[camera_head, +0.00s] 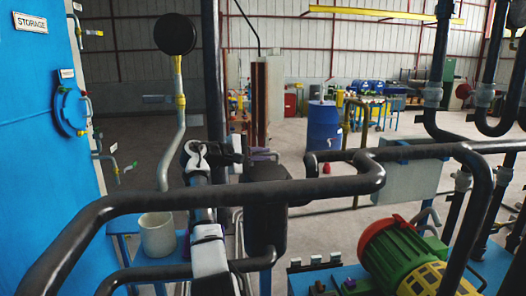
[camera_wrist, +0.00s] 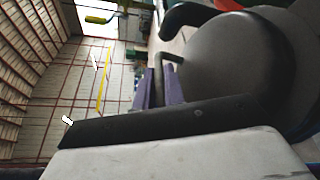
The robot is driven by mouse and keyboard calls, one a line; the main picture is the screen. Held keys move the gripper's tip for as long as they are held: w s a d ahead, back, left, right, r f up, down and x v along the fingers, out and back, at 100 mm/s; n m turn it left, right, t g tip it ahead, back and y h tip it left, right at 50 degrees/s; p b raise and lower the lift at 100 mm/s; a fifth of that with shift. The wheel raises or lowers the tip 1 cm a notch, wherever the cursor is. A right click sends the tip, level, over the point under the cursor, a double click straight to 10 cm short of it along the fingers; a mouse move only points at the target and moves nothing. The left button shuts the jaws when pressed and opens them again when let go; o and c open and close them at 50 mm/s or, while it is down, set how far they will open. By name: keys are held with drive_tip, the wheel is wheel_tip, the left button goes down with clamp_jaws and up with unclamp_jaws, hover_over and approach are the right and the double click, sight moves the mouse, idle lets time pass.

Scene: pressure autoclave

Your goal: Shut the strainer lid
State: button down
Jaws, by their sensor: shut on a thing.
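The strainer is a black upright cylinder (camera_head: 267,215) in the middle of the head view, behind a thick dark pipe. In the wrist view a large dark round surface (camera_wrist: 235,65), which looks like the strainer lid, fills the upper right. A thin dark bent handle (camera_wrist: 170,56) stands out from its left side. My gripper's purple fingers (camera_wrist: 159,82) are closed around this handle. In the head view my gripper (camera_head: 262,156) is just behind the top of the strainer, mostly hidden. I cannot tell how far the lid is open.
A thick dark pipe (camera_head: 180,192) crosses in front of the strainer. A green and yellow motor with a red end (camera_head: 400,250) stands at the lower right. A white bucket (camera_head: 157,236) is at the left, near a blue storage door (camera_head: 40,110). A blue barrel (camera_head: 323,125) stands farther back on open floor.

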sight(258, 163)
drive_tip(key=shift+w+a+f+n, duration=0.25)
drive_tip(key=shift+w+a+n, duration=0.05)
drive_tip(key=shift+w+n, duration=0.2)
drive_tip(key=shift+w+a+f+n, duration=0.25)
drive_tip(key=shift+w+n, duration=0.15)
drive_tip(key=shift+w, duration=0.1)
drive_tip(key=shift+f+g, duration=0.2)
drive_tip(key=shift+g, duration=0.1)
drive_tip(key=shift+w+f, duration=0.1)
drive_tip(key=shift+f+n+y, duration=0.3)
drive_tip(key=shift+f, duration=0.1)
